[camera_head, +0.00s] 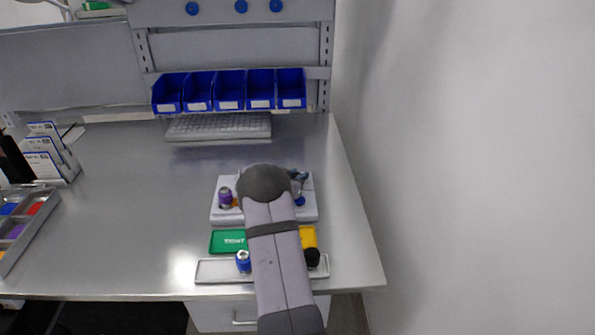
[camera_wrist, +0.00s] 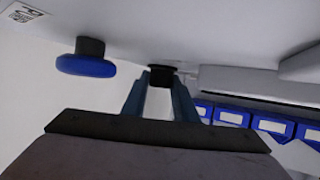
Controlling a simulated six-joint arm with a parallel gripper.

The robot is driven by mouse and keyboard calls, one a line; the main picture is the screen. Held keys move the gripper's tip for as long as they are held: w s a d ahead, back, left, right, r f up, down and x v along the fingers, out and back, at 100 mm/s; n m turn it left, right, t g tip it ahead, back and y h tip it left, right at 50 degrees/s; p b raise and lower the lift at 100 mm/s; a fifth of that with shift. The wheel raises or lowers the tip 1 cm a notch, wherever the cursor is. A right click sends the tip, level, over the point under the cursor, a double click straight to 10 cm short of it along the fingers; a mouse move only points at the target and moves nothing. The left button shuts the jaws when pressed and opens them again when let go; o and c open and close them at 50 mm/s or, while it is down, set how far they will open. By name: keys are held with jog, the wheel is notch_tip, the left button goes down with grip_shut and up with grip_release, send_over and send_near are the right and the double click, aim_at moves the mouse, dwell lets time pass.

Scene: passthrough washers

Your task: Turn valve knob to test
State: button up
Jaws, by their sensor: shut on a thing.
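A white fixture board (camera_head: 228,217) lies on the bench, partly hidden under my arm. My gripper (camera_head: 298,177) is over its right rear part. In the wrist view, my gripper's two blue-grey fingers (camera_wrist: 160,88) are shut on a small black part (camera_wrist: 162,75) at the board's surface. I cannot tell whether this black part is the valve knob. A blue knob on a black stem (camera_wrist: 87,62) stands apart to the left there; a blue knob (camera_head: 299,200) also shows below my gripper in the head view. A green card (camera_head: 228,241) reads what looks like "TEST".
A purple part with a metal top (camera_head: 225,197) stands on the board's left. A yellow card (camera_head: 309,238) is partly behind my arm. A front tray (camera_head: 215,272) holds a blue part (camera_head: 243,261) and a black part (camera_head: 312,258). Blue bins (camera_head: 230,92) and a keyboard (camera_head: 218,128) are behind.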

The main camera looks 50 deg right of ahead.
jog(key=shift+r, duration=0.1)
jog(key=o, duration=1.1)
jog(key=shift+c, duration=0.2)
jog(key=shift+b+v, duration=1.05)
jog(key=shift+v, duration=2.6)
